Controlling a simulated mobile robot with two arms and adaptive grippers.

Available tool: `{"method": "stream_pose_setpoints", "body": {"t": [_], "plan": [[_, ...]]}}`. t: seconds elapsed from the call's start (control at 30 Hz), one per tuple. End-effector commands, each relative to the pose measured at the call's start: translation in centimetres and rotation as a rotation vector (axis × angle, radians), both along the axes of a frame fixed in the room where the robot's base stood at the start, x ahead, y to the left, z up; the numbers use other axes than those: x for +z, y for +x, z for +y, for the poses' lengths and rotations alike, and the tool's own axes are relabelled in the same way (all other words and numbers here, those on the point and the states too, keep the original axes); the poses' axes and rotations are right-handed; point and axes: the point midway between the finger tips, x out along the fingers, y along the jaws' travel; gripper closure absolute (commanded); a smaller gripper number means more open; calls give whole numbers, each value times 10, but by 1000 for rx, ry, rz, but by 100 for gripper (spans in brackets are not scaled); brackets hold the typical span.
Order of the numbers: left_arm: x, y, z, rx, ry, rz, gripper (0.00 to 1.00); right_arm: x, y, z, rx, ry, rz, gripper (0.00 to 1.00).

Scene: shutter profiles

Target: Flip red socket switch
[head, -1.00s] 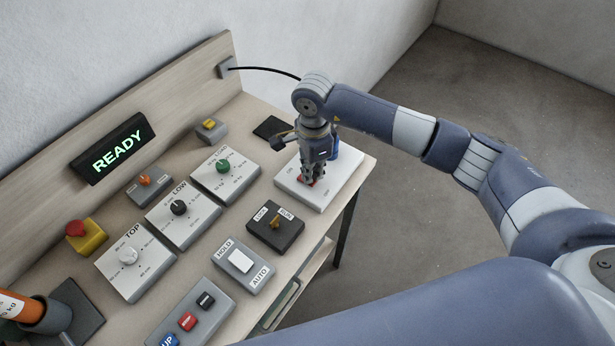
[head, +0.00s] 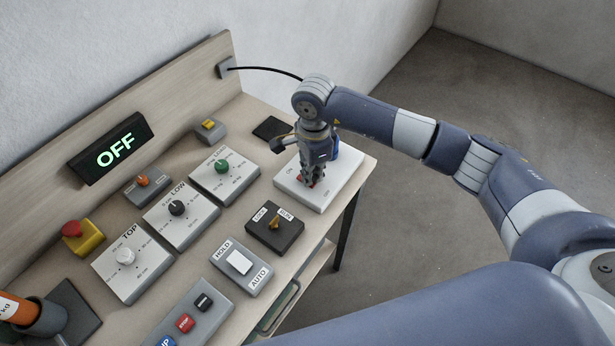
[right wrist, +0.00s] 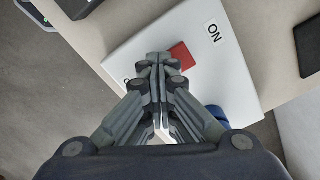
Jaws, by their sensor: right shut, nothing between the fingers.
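The red socket switch (right wrist: 181,56) sits in a white socket block (head: 333,184) at the right end of the table. In the right wrist view, an "ON" label (right wrist: 214,33) lies beside the red part; the opposite label is mostly hidden by my fingers. My right gripper (head: 311,184) points down over the switch, shut and empty, its fingertips at the red rocker and covering part of it. I cannot tell whether they touch it. The display (head: 113,149) reads "OFF". My left gripper is not in view.
Left of the socket block stand a black key switch (head: 275,228), a HOLD/AUTO switch (head: 241,265) and several dial boxes, such as the green-knob one (head: 224,176). A black cable (head: 265,69) runs from the back panel to behind my right arm. Open floor lies right of the table.

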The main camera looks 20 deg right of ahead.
Motion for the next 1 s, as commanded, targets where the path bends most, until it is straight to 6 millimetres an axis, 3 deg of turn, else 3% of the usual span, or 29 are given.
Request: {"method": "stream_pose_setpoints", "body": {"t": [0.8,1.0], "plan": [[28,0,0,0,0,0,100,61,-1,0,2,-2,4,100],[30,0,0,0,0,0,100,69,-1,0,1,-2,4,100]]}}
